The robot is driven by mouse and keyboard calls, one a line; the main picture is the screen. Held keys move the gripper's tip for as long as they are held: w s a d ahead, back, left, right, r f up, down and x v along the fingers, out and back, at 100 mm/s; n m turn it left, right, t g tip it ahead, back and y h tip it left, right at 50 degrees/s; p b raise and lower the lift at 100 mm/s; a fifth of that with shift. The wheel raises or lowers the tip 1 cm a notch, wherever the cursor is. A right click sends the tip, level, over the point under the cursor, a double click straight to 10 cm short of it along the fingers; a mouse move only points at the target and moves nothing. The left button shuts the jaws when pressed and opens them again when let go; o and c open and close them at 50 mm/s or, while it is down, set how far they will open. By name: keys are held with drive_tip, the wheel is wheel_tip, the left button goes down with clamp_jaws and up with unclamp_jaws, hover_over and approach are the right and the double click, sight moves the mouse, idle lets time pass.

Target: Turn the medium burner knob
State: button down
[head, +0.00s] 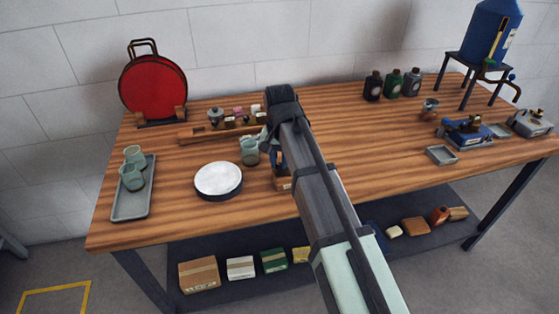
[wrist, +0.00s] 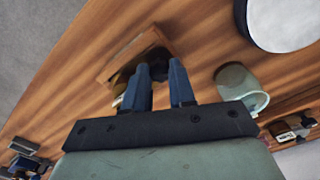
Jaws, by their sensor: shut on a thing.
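I cannot make out a medium burner knob in either view. My gripper (wrist: 164,66) has blue fingers and points down at a small wooden box (head: 283,184) on the bench. The box also shows in the wrist view (wrist: 118,65), with dark contents. The fingers are closed on a small dark thing (wrist: 157,70) at the box, mostly hidden between them. My arm covers much of this spot in the head view. A blue boiler (head: 489,32) on a dark stand is far off at the back right.
A greenish glass cup (head: 250,152) stands close beside my gripper. A white-topped round dish (head: 218,180) lies to its left, and a grey tray (head: 134,190) with two cups farther left. A wooden rack (head: 195,136) and dark bottles (head: 393,84) stand behind.

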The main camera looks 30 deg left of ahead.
drive_tip(key=n, duration=0.4)
drive_tip(key=shift+n, duration=0.3)
drive_tip(key=n, duration=0.4)
drive_tip(key=shift+n, duration=0.3)
drive_tip(key=c, duration=0.9)
unclamp_jaws()
